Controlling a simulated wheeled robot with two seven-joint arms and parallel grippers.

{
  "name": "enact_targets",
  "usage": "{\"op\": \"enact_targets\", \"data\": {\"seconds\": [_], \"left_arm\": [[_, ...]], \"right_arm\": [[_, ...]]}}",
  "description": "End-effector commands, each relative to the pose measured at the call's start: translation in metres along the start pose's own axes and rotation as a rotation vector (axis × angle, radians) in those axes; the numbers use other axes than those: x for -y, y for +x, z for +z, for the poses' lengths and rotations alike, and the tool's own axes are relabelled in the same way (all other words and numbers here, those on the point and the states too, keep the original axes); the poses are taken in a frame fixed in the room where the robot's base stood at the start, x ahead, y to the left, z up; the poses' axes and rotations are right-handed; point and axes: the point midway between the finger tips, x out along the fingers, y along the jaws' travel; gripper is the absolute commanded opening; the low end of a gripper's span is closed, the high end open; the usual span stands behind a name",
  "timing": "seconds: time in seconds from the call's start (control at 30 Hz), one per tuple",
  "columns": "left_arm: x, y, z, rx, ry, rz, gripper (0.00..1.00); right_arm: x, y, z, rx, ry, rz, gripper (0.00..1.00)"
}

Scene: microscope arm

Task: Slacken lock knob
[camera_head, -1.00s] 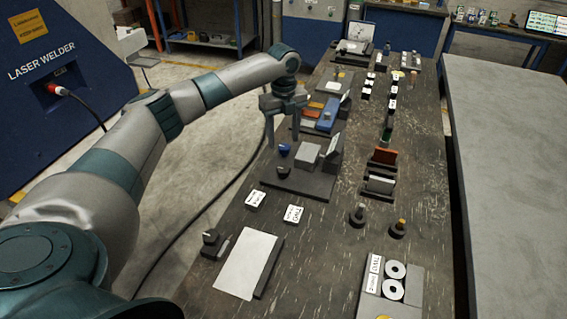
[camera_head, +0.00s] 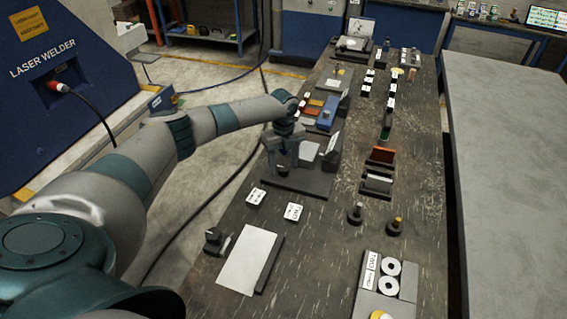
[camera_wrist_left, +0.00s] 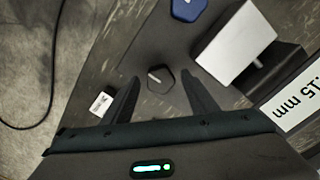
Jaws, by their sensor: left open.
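In the left wrist view, a dark many-sided knob (camera_wrist_left: 160,80) with a light mark on top lies between the fingers of my left gripper (camera_wrist_left: 159,74). The fingers are spread apart, one on each side of it, with gaps visible. A blue knob (camera_wrist_left: 187,8) shows beyond, cut by the top edge. I cannot tell which one is the lock knob. In the head view, my left gripper (camera_head: 283,162) is over the dark base plate (camera_head: 308,190) and hides both knobs. My right gripper is out of view.
A light grey block (camera_wrist_left: 236,42) and a ".15 mm" label plate (camera_wrist_left: 296,98) stand to the right of the knobs. Two label cards (camera_head: 256,196) (camera_head: 293,212) lie nearer on the bench. A blue block (camera_head: 327,119) stands behind. The bench's left edge is close.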

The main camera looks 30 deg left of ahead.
Motion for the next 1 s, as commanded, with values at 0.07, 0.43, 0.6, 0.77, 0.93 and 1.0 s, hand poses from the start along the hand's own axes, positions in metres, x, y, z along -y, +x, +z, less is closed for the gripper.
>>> {"op": "enact_targets", "data": {"seconds": [0.07, 0.43, 0.6, 0.77, 0.93, 1.0], "left_arm": [[0.0000, 0.0001, 0.0000, 0.000, 0.000, 0.000, 0.53], [0.0000, -0.0004, 0.0000, 0.000, -0.001, 0.000, 0.12], [0.0000, -0.0007, 0.0001, 0.000, -0.011, 0.000, 0.12], [0.0004, -0.0014, 0.0002, 0.000, -0.047, 0.000, 0.12], [0.0002, -0.0017, -0.0002, -0.001, -0.126, 0.000, 0.12], [0.0000, -0.0021, 0.0001, 0.000, -0.171, 0.001, 0.12]], "right_arm": [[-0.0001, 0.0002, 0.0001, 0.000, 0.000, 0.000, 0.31], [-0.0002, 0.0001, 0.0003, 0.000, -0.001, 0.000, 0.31], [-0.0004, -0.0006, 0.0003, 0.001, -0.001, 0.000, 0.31], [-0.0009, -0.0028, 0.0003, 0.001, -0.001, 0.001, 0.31], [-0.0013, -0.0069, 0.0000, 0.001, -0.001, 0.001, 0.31], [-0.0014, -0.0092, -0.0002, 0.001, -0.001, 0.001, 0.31]]}}
